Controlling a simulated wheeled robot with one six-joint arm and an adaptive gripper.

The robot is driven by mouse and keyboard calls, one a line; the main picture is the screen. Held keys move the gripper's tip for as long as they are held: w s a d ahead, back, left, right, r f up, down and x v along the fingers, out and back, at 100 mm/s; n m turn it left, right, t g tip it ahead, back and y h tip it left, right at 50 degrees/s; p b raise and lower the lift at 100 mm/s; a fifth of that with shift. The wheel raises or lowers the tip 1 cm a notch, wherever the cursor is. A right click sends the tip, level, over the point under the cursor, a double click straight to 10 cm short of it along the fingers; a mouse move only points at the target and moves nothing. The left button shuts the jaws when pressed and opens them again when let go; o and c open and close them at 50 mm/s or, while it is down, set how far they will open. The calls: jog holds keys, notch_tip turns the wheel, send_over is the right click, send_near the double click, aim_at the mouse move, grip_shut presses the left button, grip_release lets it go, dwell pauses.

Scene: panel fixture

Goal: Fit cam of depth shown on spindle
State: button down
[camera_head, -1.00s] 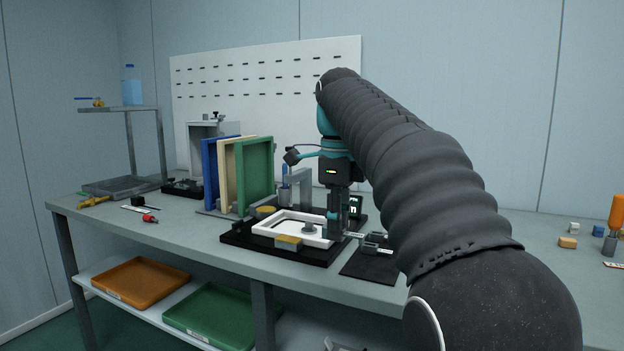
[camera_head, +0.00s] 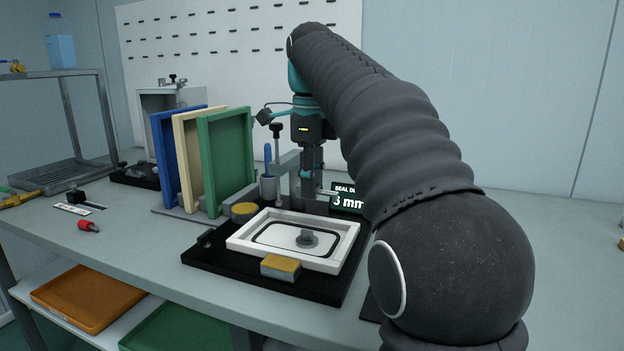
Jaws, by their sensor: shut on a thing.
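My gripper (camera_head: 312,188) points down behind the white frame, beside the grey bracket. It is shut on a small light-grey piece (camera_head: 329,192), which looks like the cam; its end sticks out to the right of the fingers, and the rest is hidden. The display (camera_head: 347,201) behind reads "SEAL D…" and a value ending in "3 mm"; my arm may cover part of it. An upright rod with a dark knob (camera_head: 277,152), possibly the spindle, stands left of my gripper. I cannot tell whether the piece touches anything.
Blue, cream and green panels (camera_head: 226,162) stand at left.

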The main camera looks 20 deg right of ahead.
jog(key=shift+a+f, duration=0.1)
jog(key=shift+a, duration=0.05)
jog(key=shift+f+b, duration=1.95)
jog(key=shift+f, duration=0.85)
jog(key=shift+p, duration=0.95)
jog(key=shift+f+b, duration=0.8)
jog(key=shift+f, duration=0.8)
jog(key=c, duration=0.9)
grip_release()
jog(key=shift+r, duration=0.15)
